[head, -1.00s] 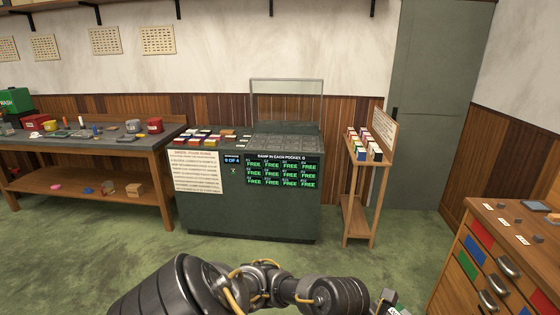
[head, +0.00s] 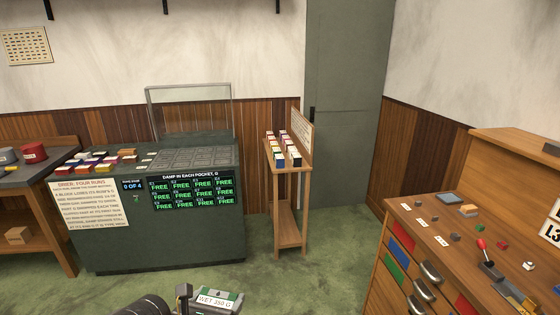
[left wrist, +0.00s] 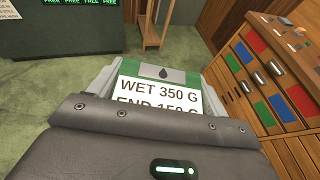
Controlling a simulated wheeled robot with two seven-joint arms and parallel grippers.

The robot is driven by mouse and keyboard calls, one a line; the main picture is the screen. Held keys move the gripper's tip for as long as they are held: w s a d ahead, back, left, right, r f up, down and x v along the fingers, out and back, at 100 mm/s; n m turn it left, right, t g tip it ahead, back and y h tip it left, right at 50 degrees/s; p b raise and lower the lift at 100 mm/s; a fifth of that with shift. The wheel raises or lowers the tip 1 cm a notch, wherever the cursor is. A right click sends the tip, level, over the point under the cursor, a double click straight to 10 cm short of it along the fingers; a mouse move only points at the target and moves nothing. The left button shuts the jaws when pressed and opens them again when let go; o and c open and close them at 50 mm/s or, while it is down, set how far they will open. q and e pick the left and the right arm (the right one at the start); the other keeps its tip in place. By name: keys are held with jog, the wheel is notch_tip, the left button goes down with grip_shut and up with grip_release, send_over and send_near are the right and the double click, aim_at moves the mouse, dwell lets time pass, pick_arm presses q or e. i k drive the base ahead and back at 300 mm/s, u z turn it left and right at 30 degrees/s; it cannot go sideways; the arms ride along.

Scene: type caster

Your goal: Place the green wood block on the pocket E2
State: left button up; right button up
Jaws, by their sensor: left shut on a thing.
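My left gripper (head: 213,298) is at the bottom of the head view, shut on the green wood block (head: 232,295). The block has a green edge and a white label reading "WET 350 G". In the left wrist view the block (left wrist: 158,80) sits between the fingers; a second label line is partly hidden by the gripper body. The dark green drier (head: 130,235) stands ahead, with a grid of grey pockets (head: 195,158) on top under a raised clear lid. Its screen (head: 192,188) shows "FREE" in every cell. I cannot make out which pocket is E2. My right gripper is not in view.
Coloured blocks (head: 95,162) lie on the drier's left top. A narrow wooden stand (head: 288,165) with small cards is right of the drier. A wooden drawer cabinet (head: 420,255) with loose items is at the right. Green floor is clear between them.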

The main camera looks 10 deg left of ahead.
aim_at(187, 152)
jog(key=u, duration=0.9)
jog(key=i, duration=1.55)
jog(key=u, duration=0.3)
jog(key=i, duration=2)
jog(key=z, duration=0.9)
jog(key=i, duration=0.65)
jog(key=z, duration=0.2)
